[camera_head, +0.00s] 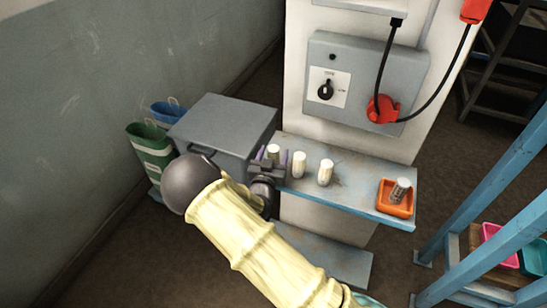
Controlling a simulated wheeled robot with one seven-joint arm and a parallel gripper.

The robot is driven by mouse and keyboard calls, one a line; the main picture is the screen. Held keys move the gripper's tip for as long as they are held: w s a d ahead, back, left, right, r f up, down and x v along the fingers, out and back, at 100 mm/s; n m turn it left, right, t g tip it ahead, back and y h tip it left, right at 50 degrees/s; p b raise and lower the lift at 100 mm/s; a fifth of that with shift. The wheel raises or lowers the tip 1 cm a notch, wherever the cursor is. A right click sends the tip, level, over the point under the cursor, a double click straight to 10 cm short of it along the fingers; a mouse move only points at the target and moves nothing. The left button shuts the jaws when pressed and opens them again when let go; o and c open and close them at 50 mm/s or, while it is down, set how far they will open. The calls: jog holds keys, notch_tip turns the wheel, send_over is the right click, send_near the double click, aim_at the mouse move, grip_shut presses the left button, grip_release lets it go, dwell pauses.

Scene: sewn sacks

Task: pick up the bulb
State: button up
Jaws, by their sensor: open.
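Three small pale cylinders with white tops stand upright on a blue-edged grey shelf (350,186): a left one (273,152), a middle one (299,164) and a right one (325,172). A greyer cylinder (401,190) is tilted in an orange tray (394,210) at the shelf's right end. None is clearly recognisable as a bulb at this size. My gripper (273,157) is open at the left cylinder, its purple fingers appearing on either side of it. The gripper body hides the cylinder's lower part, and I cannot tell whether the fingers touch it.
A grey metal box (222,128) stands close left of my gripper. Green (151,150) and blue (168,112) sacks stand beyond it. A switch panel (357,75) with a red plug (383,108) and hanging cable is above the shelf. A blue frame (490,195) rises at right.

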jog(key=c, duration=1.1)
jog(key=shift+o, duration=0.2)
jog(key=shift+r, duration=0.15)
notch_tip(320, 180, up, 10)
jog(key=shift+f, duration=0.1)
jog(key=shift+f, duration=0.1)
